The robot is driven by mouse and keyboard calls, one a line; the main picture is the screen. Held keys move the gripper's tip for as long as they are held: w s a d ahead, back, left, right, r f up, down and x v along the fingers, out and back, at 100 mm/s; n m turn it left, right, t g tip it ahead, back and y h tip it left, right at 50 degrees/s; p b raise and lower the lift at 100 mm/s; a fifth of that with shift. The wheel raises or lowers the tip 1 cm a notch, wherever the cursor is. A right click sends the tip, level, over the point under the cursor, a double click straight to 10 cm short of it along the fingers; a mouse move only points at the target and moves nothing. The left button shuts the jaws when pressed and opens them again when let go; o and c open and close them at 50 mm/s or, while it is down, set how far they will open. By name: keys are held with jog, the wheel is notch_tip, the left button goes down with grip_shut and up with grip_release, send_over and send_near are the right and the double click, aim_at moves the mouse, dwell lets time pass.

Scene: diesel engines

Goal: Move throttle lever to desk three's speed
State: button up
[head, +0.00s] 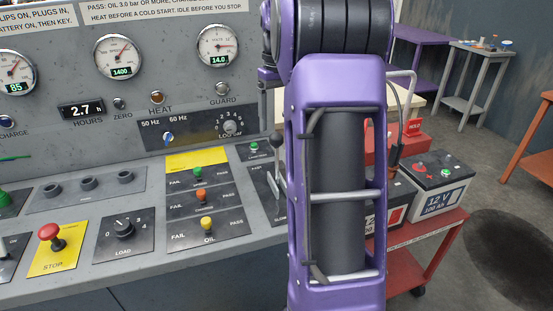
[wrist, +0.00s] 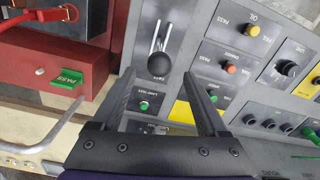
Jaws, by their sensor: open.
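The throttle lever (head: 277,147) stands on a dark plate on the sloping desk, just left of my purple arm, which covers part of the plate. In the wrist view the lever's black knob (wrist: 158,66) shows near its slot, with a metal shaft. My gripper (wrist: 160,75) is open, with its two dark fingers on either side of the knob in the picture. I cannot tell whether the fingers are level with the knob or above it, and no contact shows. The head view does not show the fingers clearly. A round gauge (head: 118,57) reads 1400.
Green, orange and yellow pass/fail switches (head: 205,196) stand close to the lever. A red stop button (head: 50,236) and a load knob (head: 124,228) are farther left. A red cart (head: 420,240) with batteries stands at the right. A green PASS tag (wrist: 66,79) shows at left in the wrist view.

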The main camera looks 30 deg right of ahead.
aim_at(276, 157)
notch_tip(276, 157, down, 12)
jog(key=shift+r+b, duration=0.1)
jog(key=shift+b, duration=0.65)
jog(key=shift+c, duration=0.2)
grip_shut()
dwell(0.8)
